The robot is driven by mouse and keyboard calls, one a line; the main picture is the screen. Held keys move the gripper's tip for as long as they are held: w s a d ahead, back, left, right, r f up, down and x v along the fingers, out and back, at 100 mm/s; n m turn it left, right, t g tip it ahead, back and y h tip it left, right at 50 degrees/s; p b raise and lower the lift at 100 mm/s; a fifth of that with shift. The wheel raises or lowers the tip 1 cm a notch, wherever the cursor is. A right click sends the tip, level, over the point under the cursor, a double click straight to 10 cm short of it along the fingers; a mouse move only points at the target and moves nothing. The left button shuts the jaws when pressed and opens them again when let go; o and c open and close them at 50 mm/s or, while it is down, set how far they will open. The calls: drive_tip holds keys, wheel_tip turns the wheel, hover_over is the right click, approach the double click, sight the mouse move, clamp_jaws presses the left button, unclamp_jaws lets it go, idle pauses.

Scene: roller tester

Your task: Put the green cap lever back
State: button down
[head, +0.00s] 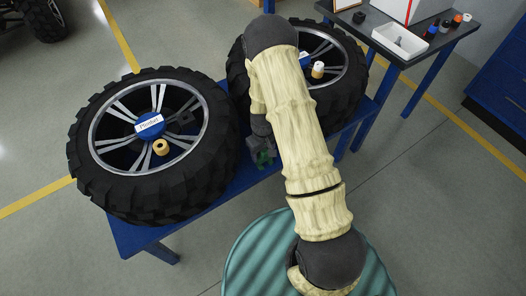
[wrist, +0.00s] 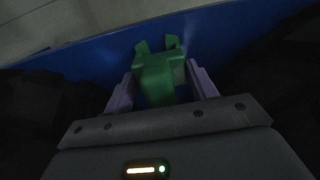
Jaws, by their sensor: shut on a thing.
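The green cap lever (wrist: 158,75) sits between the two fingers of my gripper (wrist: 161,88) in the wrist view. It is a green piece with two short prongs at its far end. My gripper is shut on it. In the head view only a small green part (head: 264,159) shows beside my gripper, between the two wheels and over the blue bench (head: 240,190). My arm hides the rest. I cannot tell whether the lever touches the bench.
A large wheel (head: 88,150) with a blue hub and a yellow-tan cap (head: 161,147) lies on the left. A second wheel (head: 350,88) with a white-and-orange cap (head: 317,70) lies on the right, partly behind my arm. A grey side table (head: 375,28) holds a white tray (head: 399,41) and several small caps.

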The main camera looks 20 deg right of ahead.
drive_tip(key=shift+f, duration=0.15)
drive_tip(key=shift+c, duration=2.3)
unclamp_jaws()
wheel_tip(320, 180, up, 11)
drive_tip(key=shift+r+p, duration=0.1)
drive_tip(key=shift+p, duration=0.75)
drive_tip(key=shift+r, duration=0.55)
